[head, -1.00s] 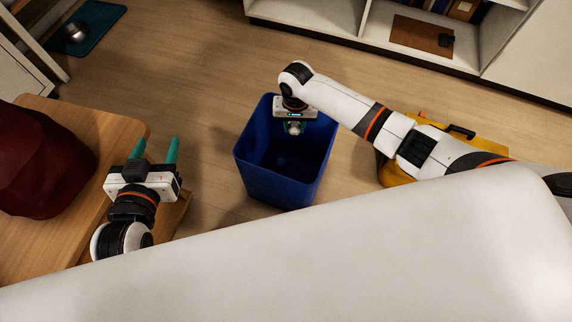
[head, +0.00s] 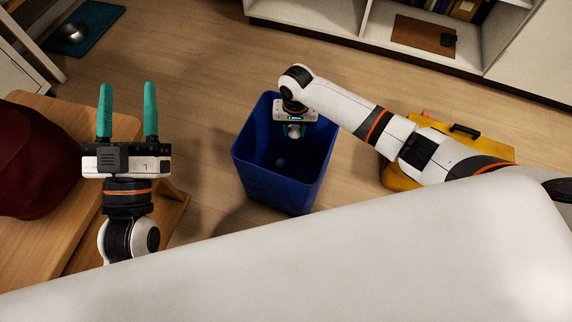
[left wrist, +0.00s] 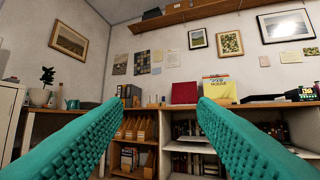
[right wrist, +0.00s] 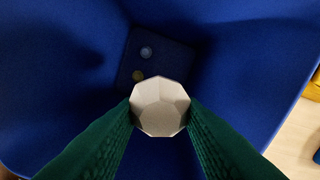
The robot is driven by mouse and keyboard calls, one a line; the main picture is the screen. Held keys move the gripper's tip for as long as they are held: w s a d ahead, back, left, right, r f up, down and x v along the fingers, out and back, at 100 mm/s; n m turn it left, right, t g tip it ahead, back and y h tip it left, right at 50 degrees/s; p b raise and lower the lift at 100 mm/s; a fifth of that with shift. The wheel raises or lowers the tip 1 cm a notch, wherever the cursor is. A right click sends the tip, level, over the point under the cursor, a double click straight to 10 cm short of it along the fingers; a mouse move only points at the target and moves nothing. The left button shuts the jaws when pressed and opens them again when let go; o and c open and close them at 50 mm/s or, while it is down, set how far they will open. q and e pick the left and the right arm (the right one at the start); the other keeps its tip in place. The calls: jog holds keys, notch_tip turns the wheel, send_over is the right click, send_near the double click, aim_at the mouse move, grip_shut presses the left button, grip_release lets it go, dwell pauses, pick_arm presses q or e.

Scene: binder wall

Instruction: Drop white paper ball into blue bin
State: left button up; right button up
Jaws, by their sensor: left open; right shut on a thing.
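The blue bin (head: 262,180) stands on the wooden floor in the middle of the head view. My right gripper (head: 295,131) points down over the bin's opening. In the right wrist view its green fingers are shut on the white paper ball (right wrist: 160,106), a faceted pale ball held above the bin's inside. The bin's blue walls (right wrist: 230,60) surround it there, and two small round things lie on the bin's dark bottom. My left gripper (head: 127,105) is open and empty, left of the bin, with its fingers pointing away from me. It also shows in the left wrist view (left wrist: 150,110).
A wooden table (head: 60,240) with a dark red object (head: 35,160) is at the left. A yellow case (head: 400,175) lies right of the bin, partly behind my right arm. White shelves (head: 340,15) stand at the back. Floor left of and behind the bin is clear.

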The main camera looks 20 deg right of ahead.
jog(key=o, duration=1)
jog(key=shift+r, duration=0.15)
notch_tip(320, 180, up, 6)
jog(key=p, duration=0.3)
jog(key=shift+r, duration=0.15)
pick_arm(q)
jog(key=s+a+f+g+y+p, duration=0.1)
jog(key=s+a+f+g+y, duration=0.1)
jog(key=f+g, duration=0.4)
jog(key=s+a+f+g+y+p, duration=0.1)
jog(key=s+a+f+g+y, duration=0.1)
jog(key=f+g, duration=0.5)
notch_tip(320, 180, down, 4)
jog(key=shift+s+r+n, duration=0.1)
jog(key=shift+s+n, duration=0.2)
jog(key=shift+s, duration=0.05)
pick_arm(e)
notch_tip(320, 180, up, 5)
jog(key=shift+r, duration=0.2)
jog(key=shift+a, duration=0.1)
